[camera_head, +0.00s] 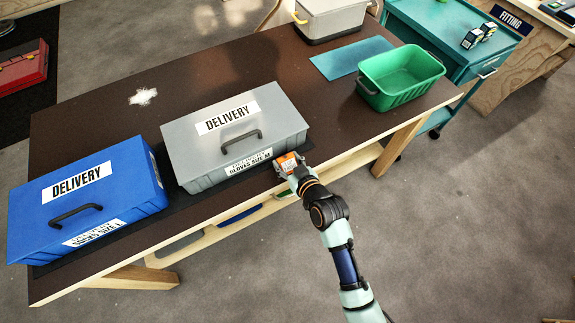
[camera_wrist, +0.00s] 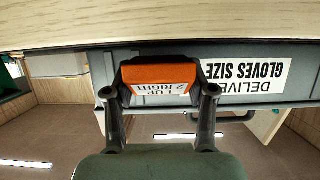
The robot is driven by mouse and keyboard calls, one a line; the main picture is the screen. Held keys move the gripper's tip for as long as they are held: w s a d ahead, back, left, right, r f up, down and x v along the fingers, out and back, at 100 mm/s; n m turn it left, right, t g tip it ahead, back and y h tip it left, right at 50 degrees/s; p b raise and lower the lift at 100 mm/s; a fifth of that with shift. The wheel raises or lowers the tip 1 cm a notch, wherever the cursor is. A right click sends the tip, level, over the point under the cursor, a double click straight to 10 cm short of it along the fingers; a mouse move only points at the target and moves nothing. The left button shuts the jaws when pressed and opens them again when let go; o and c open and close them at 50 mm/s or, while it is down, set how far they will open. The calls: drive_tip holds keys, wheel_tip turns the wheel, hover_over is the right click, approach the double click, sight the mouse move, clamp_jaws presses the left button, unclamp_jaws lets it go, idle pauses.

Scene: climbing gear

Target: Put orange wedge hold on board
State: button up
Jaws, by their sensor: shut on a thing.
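The orange wedge hold (camera_head: 288,162) is at the end of my arm, by the front right corner of the grey delivery box. It also shows in the wrist view (camera_wrist: 158,75), with a white label reading "1 UP 2 RIGHT". My gripper (camera_head: 292,166) is shut on it, with one finger on each side in the wrist view (camera_wrist: 162,95). I cannot tell from these frames whether the hold touches the box or table. No board that I can make out as the climbing board is in view.
A grey box (camera_head: 180,125) labelled "DELIVERY" and "GLOVES SIZE M" stands close to my gripper. A blue box (camera_head: 120,170) is left of it. A green bin (camera_head: 395,95) and a teal mat (camera_head: 340,62) lie on the brown table (camera_head: 290,85). A teal cart (camera_head: 425,25) stands at the back right.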

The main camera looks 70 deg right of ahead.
drive_tip(key=shift+f, duration=0.55)
drive_tip(key=shift+f, duration=0.1)
drive_tip(key=shift+f, duration=0.15)
drive_tip(key=o, duration=1.2)
drive_tip(key=shift+r, duration=0.3)
drive_tip(key=p+v, duration=0.2)
drive_tip(key=v, duration=1)
drive_tip(key=shift+p, duration=0.4)
